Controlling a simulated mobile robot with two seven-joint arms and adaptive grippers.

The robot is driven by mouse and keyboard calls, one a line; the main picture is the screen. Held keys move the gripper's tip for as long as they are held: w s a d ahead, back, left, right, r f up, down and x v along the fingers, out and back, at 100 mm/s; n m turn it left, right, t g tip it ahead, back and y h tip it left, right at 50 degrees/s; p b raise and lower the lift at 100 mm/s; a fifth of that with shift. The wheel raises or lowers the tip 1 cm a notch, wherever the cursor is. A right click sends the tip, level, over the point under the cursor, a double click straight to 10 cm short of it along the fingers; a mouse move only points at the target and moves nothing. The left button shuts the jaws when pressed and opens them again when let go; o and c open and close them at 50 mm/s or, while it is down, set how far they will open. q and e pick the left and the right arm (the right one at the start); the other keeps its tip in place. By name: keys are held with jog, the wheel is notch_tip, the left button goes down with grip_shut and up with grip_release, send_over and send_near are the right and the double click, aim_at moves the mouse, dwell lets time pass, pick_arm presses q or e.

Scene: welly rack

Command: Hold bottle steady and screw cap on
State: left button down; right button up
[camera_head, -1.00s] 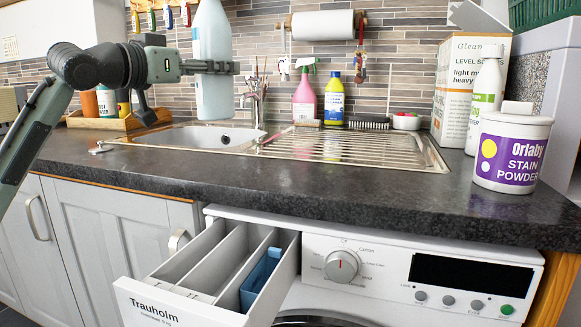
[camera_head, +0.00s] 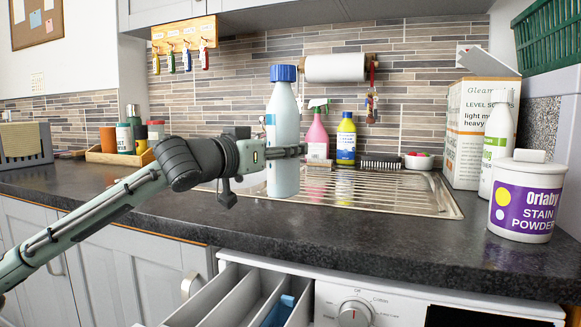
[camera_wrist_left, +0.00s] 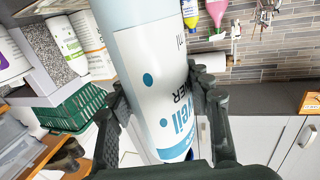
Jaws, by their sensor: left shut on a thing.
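A pale blue-white bottle (camera_head: 283,130) with a blue cap (camera_head: 283,73) on its top is upright in the head view. It is held in the air in front of the sink area. My left gripper (camera_head: 284,153) is shut around the bottle's body. In the left wrist view, the fingers (camera_wrist_left: 162,105) press on both sides of the bottle (camera_wrist_left: 150,75), whose label has blue lettering and dots. I cannot tell how tightly the cap sits. My right gripper is not in view.
A stain powder tub (camera_head: 525,196), a white bottle with a green label (camera_head: 497,145) and a tall box (camera_head: 464,130) stand at right. A pink spray bottle (camera_head: 317,140) and a yellow bottle (camera_head: 346,140) stand behind the drainer (camera_head: 390,195). An open washer drawer (camera_head: 235,295) juts out below the dark worktop.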

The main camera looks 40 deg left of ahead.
aim_at(290, 171)
pick_arm(q)
jog(key=shift+w+d+f, duration=0.3)
jog(key=shift+w+d, duration=0.15)
jog(key=shift+d, duration=0.1)
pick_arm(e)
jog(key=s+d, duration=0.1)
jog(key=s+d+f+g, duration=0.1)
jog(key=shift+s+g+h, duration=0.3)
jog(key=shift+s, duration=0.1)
pick_arm(q)
jog(key=shift+f, duration=0.2)
notch_tip(290, 171, down, 4)
jog(key=shift+r+b, duration=0.25)
jog(key=shift+b, duration=0.25)
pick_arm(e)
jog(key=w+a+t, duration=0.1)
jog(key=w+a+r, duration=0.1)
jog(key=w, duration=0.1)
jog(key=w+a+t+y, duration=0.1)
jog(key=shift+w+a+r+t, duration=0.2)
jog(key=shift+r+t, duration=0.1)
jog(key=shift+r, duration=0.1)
pick_arm(q)
jog(key=shift+f, duration=0.15)
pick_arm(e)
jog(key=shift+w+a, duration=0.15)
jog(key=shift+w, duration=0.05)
pick_arm(q)
jog(key=c, duration=0.7)
grip_release()
